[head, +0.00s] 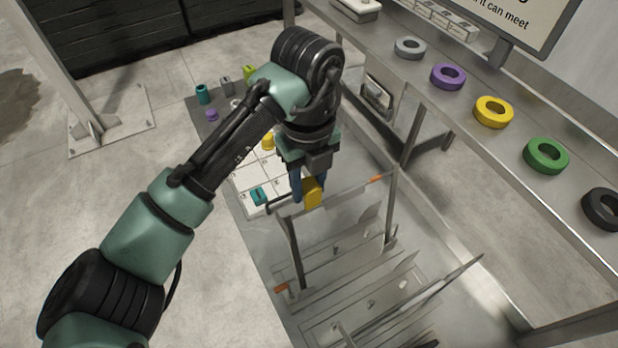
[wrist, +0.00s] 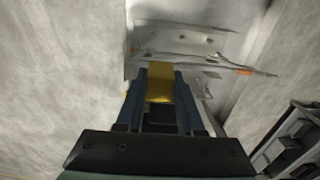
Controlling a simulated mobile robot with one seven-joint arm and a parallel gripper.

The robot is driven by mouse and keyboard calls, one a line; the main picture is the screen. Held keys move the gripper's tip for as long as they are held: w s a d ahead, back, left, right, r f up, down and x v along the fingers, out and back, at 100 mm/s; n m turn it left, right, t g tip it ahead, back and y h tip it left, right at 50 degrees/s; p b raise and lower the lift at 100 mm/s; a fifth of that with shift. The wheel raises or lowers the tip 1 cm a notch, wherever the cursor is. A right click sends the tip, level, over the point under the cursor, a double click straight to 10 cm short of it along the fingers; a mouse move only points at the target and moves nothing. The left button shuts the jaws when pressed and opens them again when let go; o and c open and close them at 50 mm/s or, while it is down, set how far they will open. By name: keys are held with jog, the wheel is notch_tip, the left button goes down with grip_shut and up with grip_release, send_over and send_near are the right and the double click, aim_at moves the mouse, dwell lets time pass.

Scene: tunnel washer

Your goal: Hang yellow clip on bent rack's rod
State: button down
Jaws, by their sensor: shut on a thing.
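My gripper (head: 308,188) is shut on the yellow clip (head: 313,192), which sits between the blue fingers. In the wrist view the yellow clip (wrist: 160,82) shows between the fingertips of my gripper (wrist: 161,88). The clip is at the top of the rack (head: 291,255), by its upper rod (head: 345,192) near the left end. I cannot tell whether the clip touches the rod or is around it. The rack also shows beyond the fingertips in the wrist view (wrist: 190,40). It has bent plates and orange marks.
A white gridded board (head: 246,178) with small coloured pieces, one of them teal (head: 259,195), lies left of the rack. A metal shelf on the right holds grey, purple (head: 448,77), yellow (head: 493,112), green (head: 546,155) and black rings.

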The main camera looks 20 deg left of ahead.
jog(key=shift+f+b, duration=0.35)
jog(key=shift+f, duration=0.45)
jog(key=shift+f, duration=0.1)
